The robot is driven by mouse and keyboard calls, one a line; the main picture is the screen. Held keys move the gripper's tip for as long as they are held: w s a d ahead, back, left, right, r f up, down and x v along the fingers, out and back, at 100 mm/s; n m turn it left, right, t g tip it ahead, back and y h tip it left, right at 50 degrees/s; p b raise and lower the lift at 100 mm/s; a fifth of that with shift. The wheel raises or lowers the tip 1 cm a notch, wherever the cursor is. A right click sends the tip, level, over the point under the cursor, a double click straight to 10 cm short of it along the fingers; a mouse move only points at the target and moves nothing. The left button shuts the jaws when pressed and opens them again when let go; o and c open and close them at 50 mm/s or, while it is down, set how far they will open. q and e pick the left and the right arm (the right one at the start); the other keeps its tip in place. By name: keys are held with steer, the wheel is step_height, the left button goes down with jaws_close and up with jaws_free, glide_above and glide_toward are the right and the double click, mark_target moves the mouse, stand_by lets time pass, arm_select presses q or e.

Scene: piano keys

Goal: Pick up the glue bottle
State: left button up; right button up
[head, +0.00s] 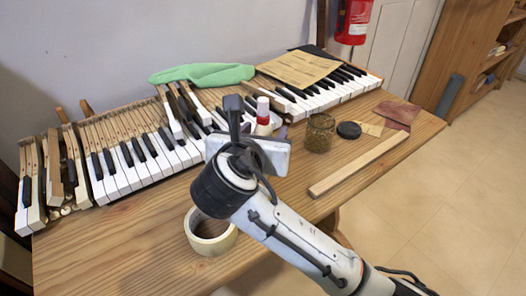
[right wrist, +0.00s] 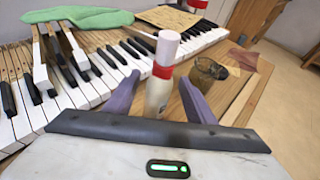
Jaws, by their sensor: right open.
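The glue bottle (right wrist: 158,92) stands upright on the wooden table, with a pale body, a red band and a whitish cap. In the head view the bottle (head: 263,118) is partly hidden behind my right gripper and wrist. My right gripper (right wrist: 158,92) is open, with one purple finger to the left of the bottle and one to the right. The bottle shows between the two fingers; I cannot tell whether either touches it. In the head view my right gripper (head: 268,133) is mostly hidden behind its own wrist. My left gripper is not in view.
Piano keys (head: 140,165) fill the table's back, with a green cloth (head: 200,74) and paper (head: 300,68) on them. A glass jar (head: 319,133), black lid (head: 349,130) and wooden strip (head: 360,163) lie right. A tape roll (head: 210,240) sits in front.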

steer(key=x, duration=0.3)
steer(key=shift+w+f, duration=0.2)
steer(key=shift+w, duration=0.15)
jaws_close()
